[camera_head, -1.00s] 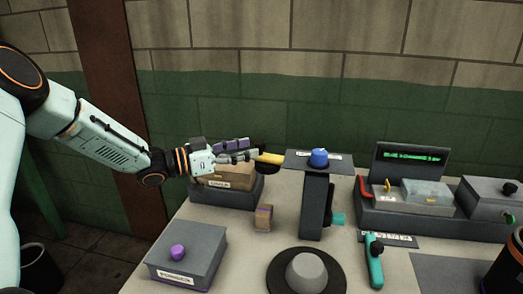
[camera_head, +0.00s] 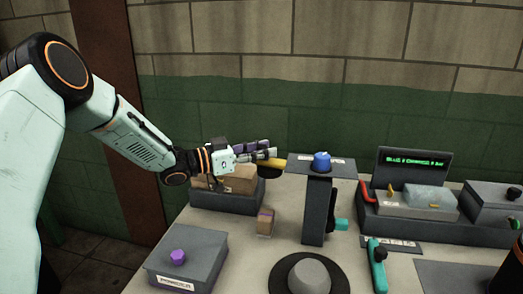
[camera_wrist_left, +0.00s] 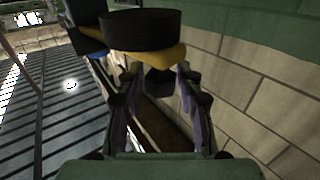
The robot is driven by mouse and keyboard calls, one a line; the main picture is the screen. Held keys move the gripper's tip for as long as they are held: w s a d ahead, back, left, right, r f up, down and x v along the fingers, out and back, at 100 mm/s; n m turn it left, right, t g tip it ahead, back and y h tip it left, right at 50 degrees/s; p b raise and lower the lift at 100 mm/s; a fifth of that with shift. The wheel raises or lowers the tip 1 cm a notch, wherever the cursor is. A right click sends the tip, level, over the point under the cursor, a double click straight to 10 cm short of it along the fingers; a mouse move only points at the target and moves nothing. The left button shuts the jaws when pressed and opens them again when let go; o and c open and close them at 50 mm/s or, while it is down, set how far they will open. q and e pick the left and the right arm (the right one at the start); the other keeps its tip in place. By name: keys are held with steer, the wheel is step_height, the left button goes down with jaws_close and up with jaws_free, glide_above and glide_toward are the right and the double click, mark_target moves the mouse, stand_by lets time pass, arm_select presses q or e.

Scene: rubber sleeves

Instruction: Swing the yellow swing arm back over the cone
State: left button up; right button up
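The yellow swing arm (camera_head: 277,164) shows as a short piece beside the blue-knobbed post, partly hidden by my left gripper. In the left wrist view, a yellow piece (camera_wrist_left: 166,58) with a black round body (camera_wrist_left: 140,30) lies just beyond the fingers. My left gripper (camera_head: 270,153) reaches in from the left at its height; in the wrist view its fingers (camera_wrist_left: 150,85) are spread with a gap between them. I cannot tell whether they touch it. The grey cone (camera_head: 310,274) stands on a black disc in front. My right gripper is out of view.
A dark post (camera_head: 317,210) with a flat top and blue knob (camera_head: 321,161) stands right of the gripper. A box tray (camera_head: 228,199) lies under the gripper. A purple-knobbed box (camera_head: 188,260) stands front left, a display unit (camera_head: 412,160) at right.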

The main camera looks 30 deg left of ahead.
arm_select(q)
steer(key=shift+f, duration=0.1)
jaws_close()
stand_by(0.6)
